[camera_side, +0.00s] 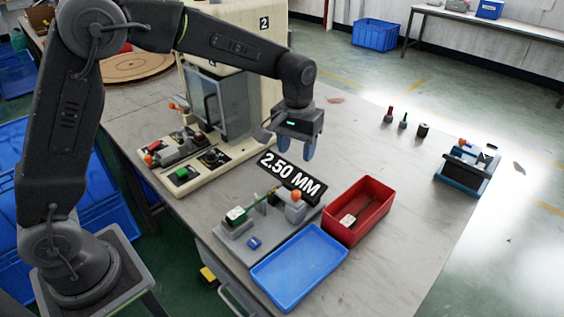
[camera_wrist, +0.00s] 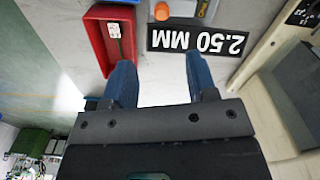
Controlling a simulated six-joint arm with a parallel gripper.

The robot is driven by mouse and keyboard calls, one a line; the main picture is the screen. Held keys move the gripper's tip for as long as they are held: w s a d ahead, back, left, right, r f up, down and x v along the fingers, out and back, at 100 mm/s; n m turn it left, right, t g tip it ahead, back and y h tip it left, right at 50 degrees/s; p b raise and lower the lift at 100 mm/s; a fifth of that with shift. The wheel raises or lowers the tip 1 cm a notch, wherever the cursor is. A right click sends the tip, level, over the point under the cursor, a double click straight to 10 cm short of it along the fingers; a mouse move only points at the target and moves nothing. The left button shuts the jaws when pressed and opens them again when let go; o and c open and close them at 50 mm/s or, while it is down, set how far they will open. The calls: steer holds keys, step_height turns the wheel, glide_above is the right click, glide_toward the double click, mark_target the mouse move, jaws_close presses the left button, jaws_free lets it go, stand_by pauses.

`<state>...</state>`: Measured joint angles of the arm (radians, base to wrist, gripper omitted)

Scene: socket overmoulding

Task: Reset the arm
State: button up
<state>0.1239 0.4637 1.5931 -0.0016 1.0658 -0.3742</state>
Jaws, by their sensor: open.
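My gripper (camera_side: 308,151) hangs above the table behind the 2.50 MM sign (camera_side: 292,176), with its blue fingers apart and nothing between them. In the wrist view the open fingers (camera_wrist: 162,84) point at bare table beside the sign (camera_wrist: 198,41). My arm reaches across from the left, in front of the moulding machine (camera_side: 222,60).
A red tray (camera_side: 372,187) holds a socket part. An empty blue tray (camera_side: 299,268) lies in front. A grey fixture (camera_side: 235,236) carries a socket with a green cable. Small pegs and a blue fixture (camera_side: 462,184) stand on the right. The table between is clear.

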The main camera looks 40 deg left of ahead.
steer(key=s+a+r+t, duration=0.2)
steer(key=s+r, duration=0.5)
steer(key=s+a+r+m+t, duration=0.1)
steer(key=s+a, duration=0.1)
steer(key=s, duration=0.7)
steer(key=s+a+r+m+t, duration=0.1)
steer(key=s+t, duration=0.1)
steer(key=s, duration=0.7)
steer(key=shift+s+a+r+m, duration=0.25)
steer(key=shift+a+m, duration=0.1)
steer(key=shift+m, duration=0.05)
